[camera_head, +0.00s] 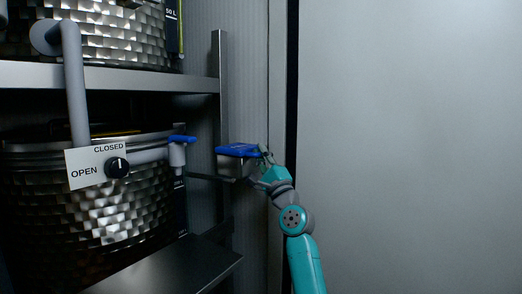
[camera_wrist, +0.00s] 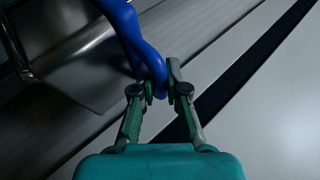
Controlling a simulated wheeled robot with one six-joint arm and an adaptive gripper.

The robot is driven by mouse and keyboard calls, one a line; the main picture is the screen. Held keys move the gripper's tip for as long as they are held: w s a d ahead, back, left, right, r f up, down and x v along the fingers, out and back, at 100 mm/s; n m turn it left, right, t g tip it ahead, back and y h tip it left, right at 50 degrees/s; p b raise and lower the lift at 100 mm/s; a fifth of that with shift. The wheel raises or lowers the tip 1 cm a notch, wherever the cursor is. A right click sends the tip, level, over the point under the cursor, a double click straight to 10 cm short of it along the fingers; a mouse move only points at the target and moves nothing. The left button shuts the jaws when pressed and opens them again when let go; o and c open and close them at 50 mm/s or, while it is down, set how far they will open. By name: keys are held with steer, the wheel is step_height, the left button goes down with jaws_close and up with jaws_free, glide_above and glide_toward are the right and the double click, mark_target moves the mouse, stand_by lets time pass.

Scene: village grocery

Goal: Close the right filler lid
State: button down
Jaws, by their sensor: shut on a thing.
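In the wrist view, my gripper (camera_wrist: 161,92) is shut on a curved blue edge (camera_wrist: 134,38), which runs up and left out of the picture. This looks like the same blue lid. What lies under the lid is mostly hidden, and I cannot tell whether it touches an opening.
A dimpled steel drum (camera_head: 95,215) stands on the left, with a blue-handled tap (camera_head: 182,139) and an OPEN/CLOSED plate (camera_head: 97,164). A steel shelf (camera_head: 110,76) is above it, and a flat ledge (camera_head: 175,266) is below. A plain pale panel (camera_head: 410,140) fills the right.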

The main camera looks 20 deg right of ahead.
steer(key=shift+f, duration=0.25)
steer(key=c, duration=1.4)
jaws_free()
steer(key=shift+c, duration=0.2)
steer(key=v, duration=1.2)
